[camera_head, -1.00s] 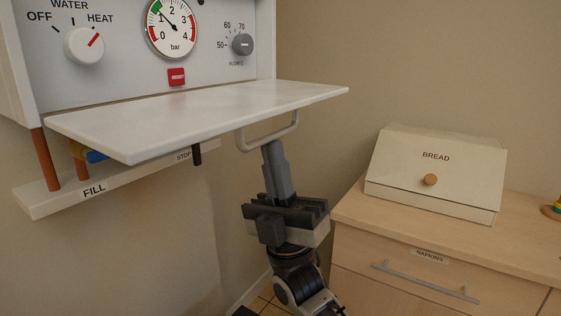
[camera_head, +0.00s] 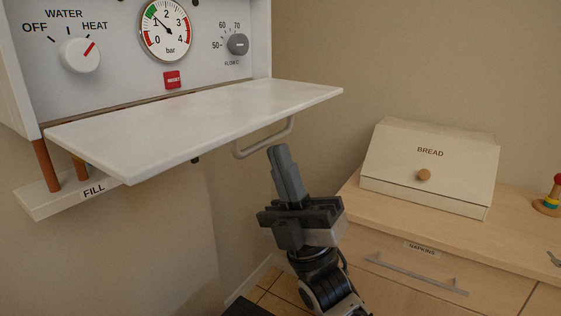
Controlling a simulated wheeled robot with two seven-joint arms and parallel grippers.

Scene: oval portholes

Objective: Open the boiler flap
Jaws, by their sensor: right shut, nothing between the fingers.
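The boiler flap (camera_head: 200,125) is a white panel hinged along the bottom of the boiler front (camera_head: 112,70). It stands out towards me, close to level, with the controls above it uncovered. Its grey bar handle (camera_head: 264,142) hangs below the flap's right part. My right gripper (camera_head: 278,150) points up just below and to the right of the handle. Its fingers are shut and empty, apart from the handle as far as I can see. My left gripper is not in view.
A bread box (camera_head: 430,168) stands on a wooden cabinet (camera_head: 420,265) at the right, with a colourful stacking toy (camera_head: 549,200) beside it. A shelf marked FILL (camera_head: 75,196) with copper pipes is under the boiler. Bare wall lies between boiler and cabinet.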

